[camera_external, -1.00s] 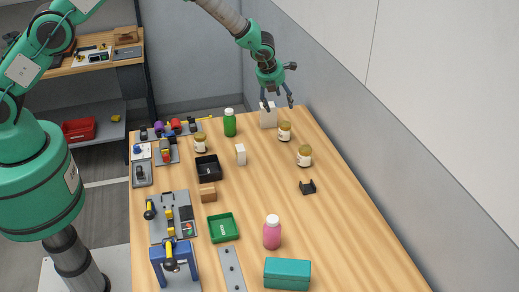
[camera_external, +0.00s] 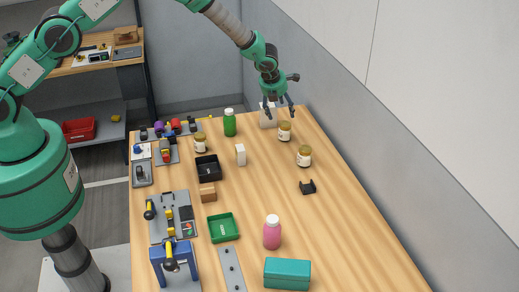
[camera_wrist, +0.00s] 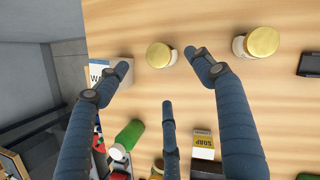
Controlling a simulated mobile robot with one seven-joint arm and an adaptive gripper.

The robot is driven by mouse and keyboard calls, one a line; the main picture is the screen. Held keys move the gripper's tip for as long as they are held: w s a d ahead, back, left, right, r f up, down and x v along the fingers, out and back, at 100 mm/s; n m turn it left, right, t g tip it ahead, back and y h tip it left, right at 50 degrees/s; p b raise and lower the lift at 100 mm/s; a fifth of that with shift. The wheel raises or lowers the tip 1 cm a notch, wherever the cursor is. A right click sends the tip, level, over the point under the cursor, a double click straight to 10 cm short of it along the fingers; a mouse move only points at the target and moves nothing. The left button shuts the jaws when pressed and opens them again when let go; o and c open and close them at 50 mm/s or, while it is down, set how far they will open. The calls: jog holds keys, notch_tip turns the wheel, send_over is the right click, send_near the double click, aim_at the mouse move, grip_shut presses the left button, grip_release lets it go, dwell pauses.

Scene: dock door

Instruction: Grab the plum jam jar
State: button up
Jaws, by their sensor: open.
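Three similar jars with gold lids and pale labels stand upright on the wooden table. One jar (camera_external: 284,131) is near the far end, another jar (camera_external: 304,156) is nearer along the right side, and a third jar (camera_external: 200,143) is at the left. The labels are too small to read, so I cannot tell which is plum jam. My gripper (camera_external: 280,113) is open and empty above the far end, just behind the far jar. In the wrist view the gripper's blue fingers (camera_wrist: 163,78) spread around the far jar's lid (camera_wrist: 160,55), without visible contact; the nearer jar (camera_wrist: 262,42) is to the right.
A white box (camera_external: 267,120) stands close beside the far jar, and a green bottle (camera_external: 229,123) is to its left. A yellow-and-white soap box (camera_wrist: 203,143) shows in the wrist view. A wall (camera_external: 350,150) runs along the right side. The table's right middle has free room.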

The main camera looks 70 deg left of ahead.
aim_at(285, 124)
jog(key=shift+x, duration=3.25)
jog(key=shift+a+f+p, duration=0.1)
jog(key=shift+f+p, duration=0.05)
jog(key=shift+p, duration=0.15)
jog(key=shift+p+x, duration=0.45)
jog(key=shift+x, duration=2.05)
jog(key=c, duration=1.4)
